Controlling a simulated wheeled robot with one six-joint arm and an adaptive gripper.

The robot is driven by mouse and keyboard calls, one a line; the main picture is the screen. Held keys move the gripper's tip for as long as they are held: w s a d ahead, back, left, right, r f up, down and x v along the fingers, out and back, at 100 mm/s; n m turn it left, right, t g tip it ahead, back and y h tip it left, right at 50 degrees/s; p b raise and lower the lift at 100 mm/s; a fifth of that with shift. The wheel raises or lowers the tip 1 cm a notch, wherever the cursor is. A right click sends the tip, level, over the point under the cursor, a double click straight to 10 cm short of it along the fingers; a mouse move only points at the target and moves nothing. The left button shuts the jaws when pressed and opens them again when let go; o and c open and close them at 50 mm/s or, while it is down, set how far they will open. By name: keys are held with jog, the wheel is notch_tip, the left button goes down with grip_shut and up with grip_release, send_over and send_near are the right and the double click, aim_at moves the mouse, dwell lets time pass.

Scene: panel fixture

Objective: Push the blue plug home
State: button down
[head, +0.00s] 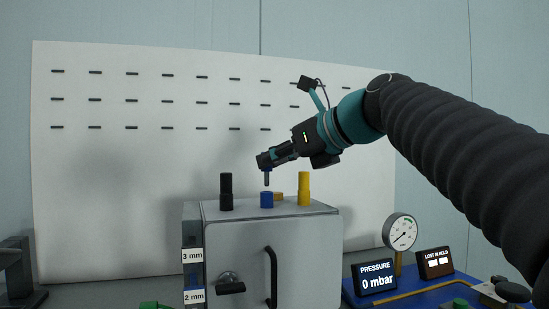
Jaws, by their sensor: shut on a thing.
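My gripper (265,161) is in the air above the grey box, pointing left and slightly down. The rest of the plug is hidden by the fingers. A short blue cylinder (266,200) stands on top of the grey box (305,240), below the pin. The pin looks roughly in line with it in this view, with a small gap between them. Depth alignment cannot be told.
A black plug (226,190) stands to the left and a yellow one (304,188) to the right, both upright. A small orange block (279,196) sits behind. A gauge (400,232) and a pressure display reading 0 mbar (377,277) stand at right. A slotted white panel (110,180) is behind.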

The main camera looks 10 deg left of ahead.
jog(key=shift+f+b, duration=1)
jog(key=shift+f, duration=0.8)
jog(key=c, duration=0.9)
grip_release()
jog(key=shift+c, duration=0.2)
jog(key=v, duration=1.2)
jog(key=shift+s, duration=0.1)
